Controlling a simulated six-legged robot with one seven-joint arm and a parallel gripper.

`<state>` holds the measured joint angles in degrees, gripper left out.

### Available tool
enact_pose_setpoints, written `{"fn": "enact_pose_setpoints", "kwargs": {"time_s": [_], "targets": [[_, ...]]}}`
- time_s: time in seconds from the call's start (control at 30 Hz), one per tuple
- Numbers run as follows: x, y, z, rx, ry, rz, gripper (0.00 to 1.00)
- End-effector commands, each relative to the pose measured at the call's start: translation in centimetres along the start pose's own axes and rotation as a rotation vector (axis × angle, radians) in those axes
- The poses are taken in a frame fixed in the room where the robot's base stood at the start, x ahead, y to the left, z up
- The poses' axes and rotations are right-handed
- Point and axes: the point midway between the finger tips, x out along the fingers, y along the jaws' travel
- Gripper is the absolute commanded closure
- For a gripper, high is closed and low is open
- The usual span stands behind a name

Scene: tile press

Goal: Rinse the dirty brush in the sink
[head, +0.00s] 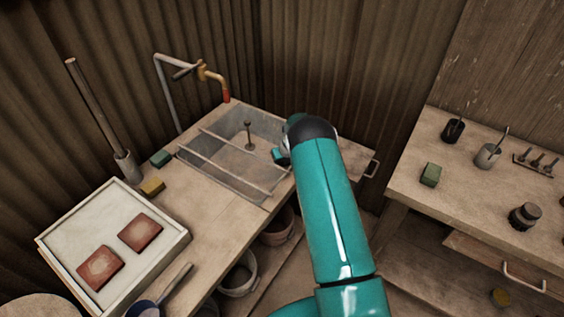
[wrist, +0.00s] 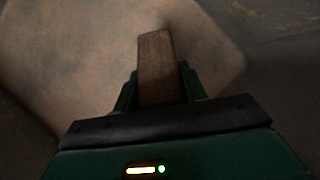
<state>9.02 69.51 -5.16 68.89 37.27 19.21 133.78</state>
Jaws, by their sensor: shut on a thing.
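My gripper (wrist: 158,92) is shut on a flat brown wooden piece (wrist: 156,55), which looks like the brush's handle. No bristles show, so I cannot tell how dirty the brush is. In the head view my arm hides most of the gripper, and a teal part of it (head: 279,156) shows at the sink's right rim. The grey sink (head: 215,165) is set in the wooden counter, with two thin bars across it and a thin post standing inside. A brass tap with a red tip (head: 225,94) hangs at the sink's back edge.
A white tray (head: 160,262) with two red tiles stands on the counter at front left. Yellow and green blocks lie between it and the sink. A blue pan (head: 145,308) is near the front. A second bench (head: 470,192) with small pots stands at right.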

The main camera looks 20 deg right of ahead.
Motion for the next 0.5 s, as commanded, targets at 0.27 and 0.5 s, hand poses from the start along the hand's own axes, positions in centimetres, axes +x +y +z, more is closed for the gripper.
{"fn": "enact_pose_setpoints", "kwargs": {"time_s": [0.27, 0.5], "targets": [[-2.3, -1.9, 0.8, 0.009, 0.0, -0.025, 0.83], [-3.9, -1.7, 1.6, 0.006, -0.002, -0.023, 0.83]]}}
